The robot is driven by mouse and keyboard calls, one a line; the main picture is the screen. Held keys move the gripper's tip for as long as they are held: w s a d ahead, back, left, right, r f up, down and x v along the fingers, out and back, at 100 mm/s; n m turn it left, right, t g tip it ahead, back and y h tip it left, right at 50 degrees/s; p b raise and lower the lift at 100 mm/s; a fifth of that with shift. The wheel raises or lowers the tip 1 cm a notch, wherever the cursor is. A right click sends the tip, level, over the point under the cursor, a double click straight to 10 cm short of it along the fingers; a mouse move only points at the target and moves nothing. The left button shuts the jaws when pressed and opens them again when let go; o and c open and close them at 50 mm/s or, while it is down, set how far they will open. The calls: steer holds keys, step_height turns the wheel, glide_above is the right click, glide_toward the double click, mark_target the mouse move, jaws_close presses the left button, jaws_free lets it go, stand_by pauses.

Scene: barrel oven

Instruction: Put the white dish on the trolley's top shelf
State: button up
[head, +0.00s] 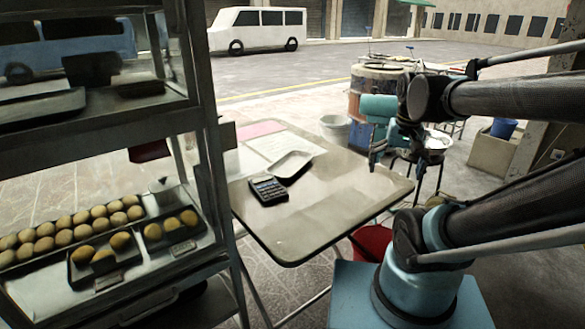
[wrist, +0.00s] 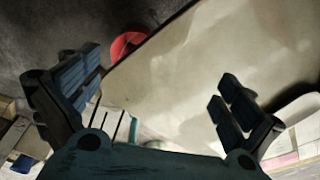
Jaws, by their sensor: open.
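The white dish (head: 292,165) is a shallow, rounded rectangle. It lies on the folding table (head: 325,205), beside a calculator and partly over a paper sheet. In the wrist view, a pale rim that looks like the dish (wrist: 293,112) shows at the right edge, beyond the right finger. My gripper (head: 402,158) is above the table's right side, apart from the dish. Its fingers are spread and empty, with bare tabletop between them in the wrist view (wrist: 160,85). A glass-sided shelf unit at left (head: 205,130) seems to be the trolley; its upper shelf bears dark trays.
The calculator (head: 268,189) lies just left of the dish. Buns on trays (head: 105,255) fill the unit's lower shelf. A red bucket (head: 372,243) stands below the table's right edge. A barrel (head: 375,85) stands behind my gripper. The table's front half is clear.

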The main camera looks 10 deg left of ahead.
steer(key=w+a+r, duration=0.5)
steer(key=w+a, duration=0.1)
step_height(320, 180, up, 4)
steer(key=f+m+g, duration=0.1)
steer(key=m+g, duration=0.1)
steer(key=m, duration=0.1)
glide_above(291, 166)
step_height(291, 166, down, 16)
steer(key=c, duration=1.2)
steer(key=shift+o, duration=0.2)
